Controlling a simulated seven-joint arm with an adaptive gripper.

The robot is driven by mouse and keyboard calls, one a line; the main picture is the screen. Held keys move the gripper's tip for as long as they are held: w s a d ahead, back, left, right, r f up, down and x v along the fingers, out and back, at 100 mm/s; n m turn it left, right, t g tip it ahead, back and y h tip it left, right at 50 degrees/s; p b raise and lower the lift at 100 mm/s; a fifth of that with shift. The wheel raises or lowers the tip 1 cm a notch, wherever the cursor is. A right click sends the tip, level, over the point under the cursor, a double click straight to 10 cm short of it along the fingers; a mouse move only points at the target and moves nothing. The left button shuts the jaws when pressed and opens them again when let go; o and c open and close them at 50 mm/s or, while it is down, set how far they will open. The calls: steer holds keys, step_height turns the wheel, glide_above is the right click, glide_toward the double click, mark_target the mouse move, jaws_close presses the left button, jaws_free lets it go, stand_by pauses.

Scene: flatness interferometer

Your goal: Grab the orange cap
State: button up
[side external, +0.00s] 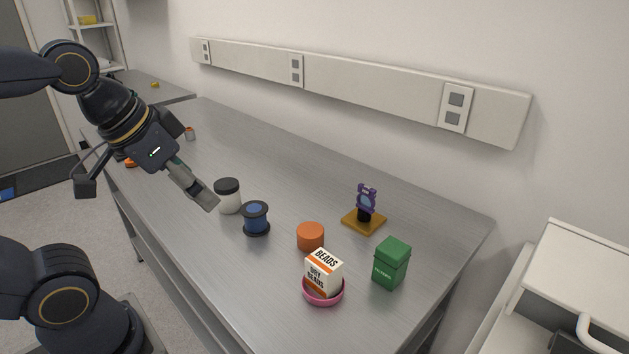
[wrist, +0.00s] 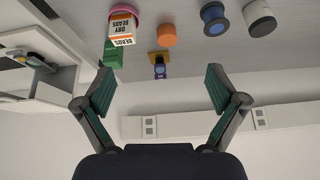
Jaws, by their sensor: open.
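The orange cap (side external: 310,236) is a short, plain cylinder standing on the metal bench, between the blue spool and the beads box. It also shows in the wrist view (wrist: 167,36) near the top, a little right of centre. My gripper (side external: 212,203) is above the bench at the left of the side view, well apart from the cap and near the white jar. In the wrist view its two green-lined fingers (wrist: 160,88) stand wide apart with nothing between them close by.
A blue spool (side external: 256,218) and a dark-lidded white jar (side external: 229,197) stand left of the cap. A beads box (side external: 323,272) sits in a pink dish (side external: 323,299) in front. A green box (side external: 391,263) and a purple-framed device (side external: 366,200) on a wooden base stand to the right.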

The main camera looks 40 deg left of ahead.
steer(key=w+r+m+g, duration=0.1)
steer(key=w+r+m, duration=0.1)
steer(key=w+r, duration=0.5)
steer(key=g, duration=0.4)
glide_above(310, 229)
step_height(310, 229, down, 13)
steer(key=shift+g, duration=0.4)
steer(key=f, duration=1.4)
steer(key=shift+a, duration=0.25)
steer(key=f, duration=0.5)
steer(key=shift+d+f, duration=0.3)
steer(key=shift+c, duration=0.3)
steer(key=c, duration=0.9)
steer(key=shift+r, duration=0.15)
